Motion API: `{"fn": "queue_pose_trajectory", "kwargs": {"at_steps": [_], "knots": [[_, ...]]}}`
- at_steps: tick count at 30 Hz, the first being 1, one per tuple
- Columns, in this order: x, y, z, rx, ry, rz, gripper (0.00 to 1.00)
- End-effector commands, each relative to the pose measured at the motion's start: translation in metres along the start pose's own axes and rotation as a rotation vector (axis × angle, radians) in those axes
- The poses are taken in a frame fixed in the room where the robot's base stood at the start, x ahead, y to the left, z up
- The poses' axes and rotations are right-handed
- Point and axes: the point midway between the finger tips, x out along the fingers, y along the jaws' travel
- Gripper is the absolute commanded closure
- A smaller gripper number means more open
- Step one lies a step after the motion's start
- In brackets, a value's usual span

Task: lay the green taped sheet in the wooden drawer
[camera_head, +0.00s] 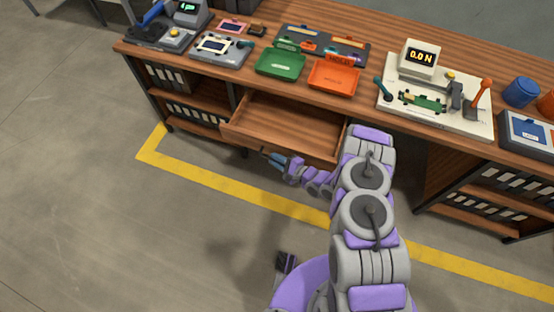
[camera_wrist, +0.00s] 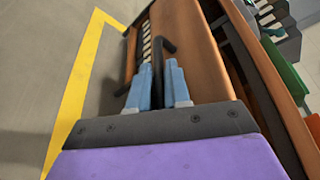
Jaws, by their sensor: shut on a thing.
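The wooden drawer (camera_head: 285,142) is pulled out from under the bench top, and its visible inside looks empty. In the wrist view the drawer's brown front (camera_wrist: 192,50) fills the middle. My gripper (camera_head: 272,156) is at the drawer's front; in the wrist view its blue fingers (camera_wrist: 157,72) are shut on the dark drawer handle (camera_wrist: 167,46). A small green piece with yellowish ends (camera_head: 422,102) lies on the pale tester plate on the bench; I cannot tell for sure that it is the green taped sheet.
A green tray (camera_head: 280,64) and an orange tray (camera_head: 334,77) stand on the bench above the drawer. The tester (camera_head: 419,60) reads 0.0 N. Shelves with binders flank the drawer. Floor left of my arm is clear.

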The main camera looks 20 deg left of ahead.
Motion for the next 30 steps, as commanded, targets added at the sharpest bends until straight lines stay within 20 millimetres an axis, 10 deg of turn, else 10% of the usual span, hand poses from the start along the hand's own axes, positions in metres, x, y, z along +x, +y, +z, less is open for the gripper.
{"fn": "queue_pose_trajectory", "kwargs": {"at_steps": [20,21,30], "knots": [[-0.017,0.025,0.029,0.004,0.011,-0.002,1.0],[-0.017,0.025,0.029,0.004,0.011,-0.002,0.79],[-0.014,0.025,0.031,0.001,0.008,0.0,0.62]]}}
